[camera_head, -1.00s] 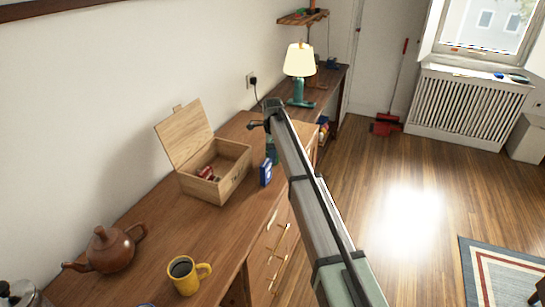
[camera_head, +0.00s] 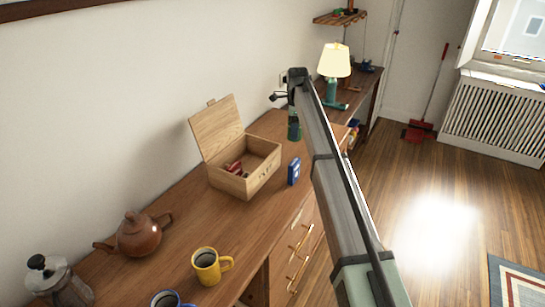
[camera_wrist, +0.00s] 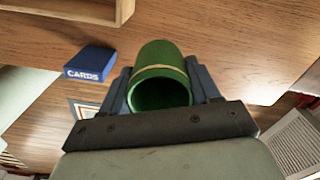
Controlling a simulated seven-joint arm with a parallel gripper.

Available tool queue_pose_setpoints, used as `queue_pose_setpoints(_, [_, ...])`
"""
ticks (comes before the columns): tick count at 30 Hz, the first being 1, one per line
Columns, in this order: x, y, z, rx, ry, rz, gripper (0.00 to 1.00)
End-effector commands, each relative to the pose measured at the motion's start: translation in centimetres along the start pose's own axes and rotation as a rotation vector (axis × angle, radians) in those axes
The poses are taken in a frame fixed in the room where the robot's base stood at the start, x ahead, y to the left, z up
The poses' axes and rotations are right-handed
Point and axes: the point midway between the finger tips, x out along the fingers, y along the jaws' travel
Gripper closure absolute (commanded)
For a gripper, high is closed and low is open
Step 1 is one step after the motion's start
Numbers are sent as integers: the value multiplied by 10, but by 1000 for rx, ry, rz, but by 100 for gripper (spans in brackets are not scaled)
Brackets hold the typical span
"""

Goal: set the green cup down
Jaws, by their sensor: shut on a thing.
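The green cup (camera_wrist: 160,65) has a pale band and sits between the two fingers of my gripper (camera_wrist: 163,88) in the wrist view. My gripper is shut on it, with the cup's open mouth towards the wrist camera. In the head view the cup (camera_head: 294,127) shows as a small green shape below the end of my arm, partly hidden by it. It is over the wooden desk (camera_head: 170,210), beyond the blue card box (camera_head: 294,172). I cannot tell how high its base is above the desktop.
An open wooden box (camera_head: 245,182) with red items stands left of the cards. A teapot (camera_head: 138,236), yellow mug (camera_head: 207,267), blue mug (camera_head: 168,300) and moka pot (camera_head: 58,283) stand nearer. A lamp (camera_head: 335,62) stands farther back. Desktop between box and mugs is clear.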

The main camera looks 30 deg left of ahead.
Motion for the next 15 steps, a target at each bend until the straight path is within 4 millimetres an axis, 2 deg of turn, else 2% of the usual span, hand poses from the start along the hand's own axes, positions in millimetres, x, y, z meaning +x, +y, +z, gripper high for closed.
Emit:
queue_pose_setpoints(1, [-3, 3, 20, -5, -1, -2, 70])
queue_pose_setpoints(6, [-3, 30, 77, -5, -1, 1, 70])
queue_pose_setpoints(12, [-2, 58, 128, -3, 1, 6, 70])
queue_pose_setpoints(15, [-2, 68, 144, -2, 2, 7, 70])
